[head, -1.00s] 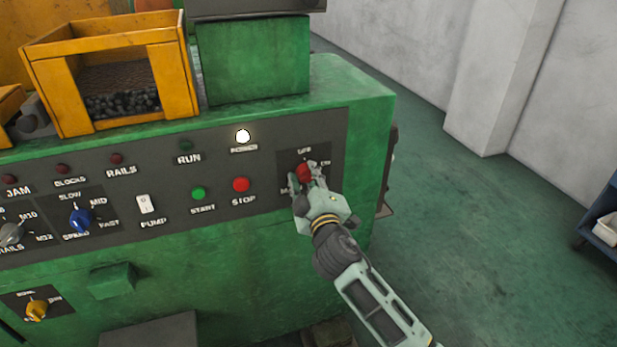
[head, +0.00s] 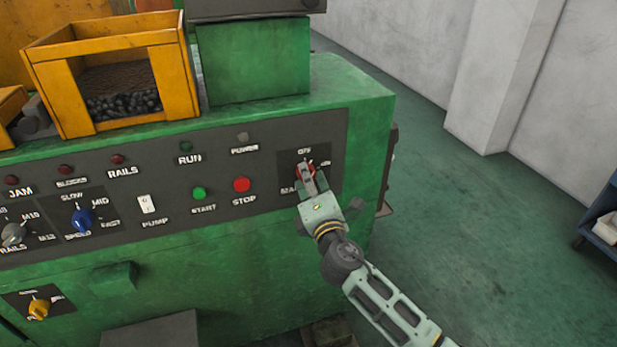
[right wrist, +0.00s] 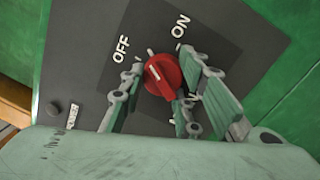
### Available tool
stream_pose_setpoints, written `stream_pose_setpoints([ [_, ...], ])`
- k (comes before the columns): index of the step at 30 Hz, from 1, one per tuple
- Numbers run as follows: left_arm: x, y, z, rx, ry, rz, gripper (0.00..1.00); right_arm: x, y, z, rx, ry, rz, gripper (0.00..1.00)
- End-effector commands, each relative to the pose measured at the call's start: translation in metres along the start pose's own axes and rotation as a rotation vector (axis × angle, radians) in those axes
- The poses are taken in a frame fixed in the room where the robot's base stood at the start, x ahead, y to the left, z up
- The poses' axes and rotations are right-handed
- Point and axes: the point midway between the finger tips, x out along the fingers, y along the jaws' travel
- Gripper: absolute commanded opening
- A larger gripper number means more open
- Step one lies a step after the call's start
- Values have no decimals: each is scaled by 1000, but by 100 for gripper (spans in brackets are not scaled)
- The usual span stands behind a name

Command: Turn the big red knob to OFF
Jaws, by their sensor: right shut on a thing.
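The big red knob (right wrist: 163,82) sits on a dark plate at the right end of the machine's control panel. Its white pointer line is turned toward the OFF label (right wrist: 121,48) in the right wrist view; the ON label (right wrist: 181,26) lies to the right of it. My right gripper (head: 307,174) is shut on the knob, with its fingers (right wrist: 166,70) on either side of it. In the head view the gripper hides much of the knob. The POWER lamp (head: 243,137) is dark. My left gripper is not in view.
The green START button (head: 199,193) and red STOP button (head: 242,184) are left of the knob. A blue selector (head: 81,218) and a white PUMP switch (head: 147,204) are farther left. Open floor (head: 480,240) lies right of the machine.

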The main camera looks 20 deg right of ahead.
Motion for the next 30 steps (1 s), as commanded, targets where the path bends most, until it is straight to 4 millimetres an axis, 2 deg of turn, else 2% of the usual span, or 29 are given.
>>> stream_pose_setpoints([
  [1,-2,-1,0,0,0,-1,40,2,9,5,-46,-3,19,4],
  [15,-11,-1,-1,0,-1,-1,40,2,8,2,-408,23,54,4],
  [30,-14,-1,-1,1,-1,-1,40,2,7,1,-536,33,66,4],
])
